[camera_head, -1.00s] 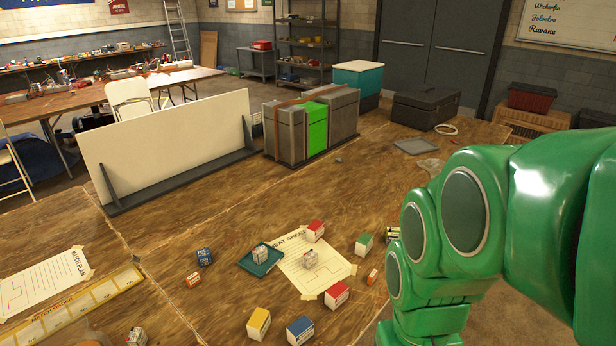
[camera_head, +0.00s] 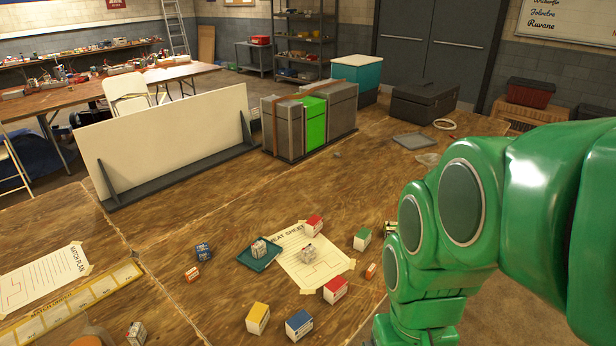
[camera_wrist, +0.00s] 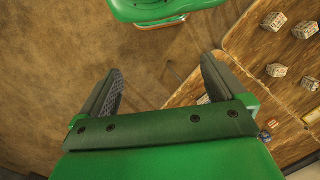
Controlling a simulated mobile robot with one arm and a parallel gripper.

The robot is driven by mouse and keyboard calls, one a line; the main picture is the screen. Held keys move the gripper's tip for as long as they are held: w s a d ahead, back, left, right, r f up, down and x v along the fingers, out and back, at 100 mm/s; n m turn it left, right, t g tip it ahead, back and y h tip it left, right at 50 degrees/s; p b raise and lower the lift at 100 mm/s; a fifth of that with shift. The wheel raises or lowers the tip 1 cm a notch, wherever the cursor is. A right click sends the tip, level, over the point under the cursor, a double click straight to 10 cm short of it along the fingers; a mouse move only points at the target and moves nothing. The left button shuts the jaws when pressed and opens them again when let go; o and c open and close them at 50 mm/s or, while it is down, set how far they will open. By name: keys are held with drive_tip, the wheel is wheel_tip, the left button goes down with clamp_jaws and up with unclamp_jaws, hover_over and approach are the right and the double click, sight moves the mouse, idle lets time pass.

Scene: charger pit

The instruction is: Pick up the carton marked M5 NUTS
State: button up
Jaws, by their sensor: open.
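Several small cartons stand on the wooden table; their lettering is too small to read, so I cannot tell which is marked M5 NUTS. The gripper is not visible in the head view.
A white upright panel (camera_head: 170,145) and a grey and green case (camera_head: 312,122) stand at the back of the table. A black box (camera_head: 425,102) and a flat grey tray (camera_head: 413,141) are at the back right. The table between case and cartons is mostly clear.

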drive_tip(key=w+a+f+m+g+y, duration=0.1)
drive_tip(key=w+a+f+y, duration=0.3)
drive_tip(key=a, duration=0.5)
drive_tip(key=w+a+f+m+t+y, duration=0.1)
drive_tip(key=w+a+m+y, duration=0.5)
drive_tip(key=w, duration=0.5)
drive_tip(key=m+t, duration=1.2)
drive_tip(key=m, duration=0.5)
hover_over(341, 292)
drive_tip(key=s+a, duration=0.1)
drive_tip(key=s, duration=0.3)
wheel_tip(341, 292, down, 18)
drive_tip(key=d+f+m, duration=0.1)
drive_tip(key=f, duration=0.1)
drive_tip(key=d+f+m+h, duration=0.1)
drive_tip(key=f, duration=0.1)
drive_tip(key=d+f+m, duration=0.1)
drive_tip(key=f+m, duration=0.1)
drive_tip(key=shift+s+d+f, duration=0.15)
drive_tip(key=shift+d+f, duration=0.1)
drive_tip(key=shift+d, duration=0.15)
drive_tip(key=shift+d+x, duration=0.2)
drive_tip(key=shift+x, duration=3.65)
drive_tip(key=c, duration=1.1)
